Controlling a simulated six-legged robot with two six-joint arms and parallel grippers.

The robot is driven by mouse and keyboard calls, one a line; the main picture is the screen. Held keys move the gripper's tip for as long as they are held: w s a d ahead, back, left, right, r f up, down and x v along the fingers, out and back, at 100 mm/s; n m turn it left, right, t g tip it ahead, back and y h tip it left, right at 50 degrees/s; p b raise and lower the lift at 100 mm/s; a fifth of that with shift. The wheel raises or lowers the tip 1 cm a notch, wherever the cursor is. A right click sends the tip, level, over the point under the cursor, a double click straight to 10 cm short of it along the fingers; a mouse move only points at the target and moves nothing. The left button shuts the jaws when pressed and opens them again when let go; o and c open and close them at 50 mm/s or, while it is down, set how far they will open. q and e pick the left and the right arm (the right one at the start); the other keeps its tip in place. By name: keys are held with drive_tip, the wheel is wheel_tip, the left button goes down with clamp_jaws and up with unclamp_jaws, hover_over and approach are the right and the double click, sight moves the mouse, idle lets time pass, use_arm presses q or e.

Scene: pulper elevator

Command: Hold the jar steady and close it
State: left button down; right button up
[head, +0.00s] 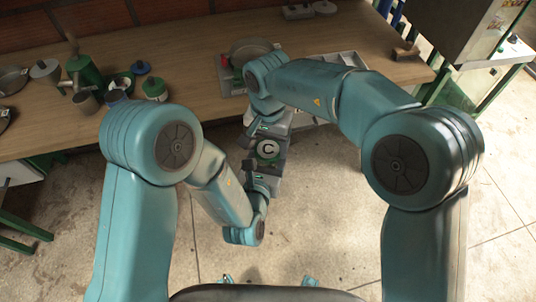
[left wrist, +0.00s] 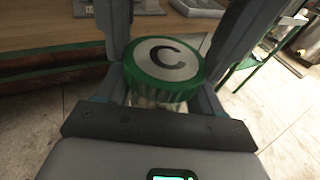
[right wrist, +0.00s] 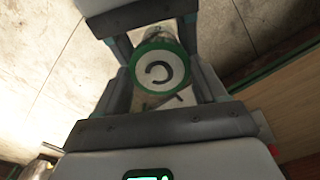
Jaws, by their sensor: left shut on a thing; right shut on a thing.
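The jar has a green-rimmed lid (head: 268,150) with a white disc and a black letter C. It is between my two grippers, in front of the bench and above the floor. My left gripper (head: 262,168) reaches it from the near side, my right gripper (head: 271,131) from the bench side. In the left wrist view the lid (left wrist: 165,60) sits over the clear jar body (left wrist: 155,99), between the fingers. In the right wrist view the lid (right wrist: 158,70) is also between fingers. Both grippers are shut on the jar. I cannot tell which grips lid or body.
The wooden bench (head: 190,50) runs behind the jar. Green containers (head: 83,70) and a small green jar (head: 154,88) stand at its left. A metal cabinet (head: 465,35) stands at the right. The concrete floor (head: 320,215) is clear.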

drive_tip(key=shift+m, duration=0.7)
drive_tip(key=o, duration=1.2)
drive_tip(key=shift+c, duration=0.2)
drive_tip(key=shift+r, duration=2.25)
drive_tip(key=shift+c, duration=0.3)
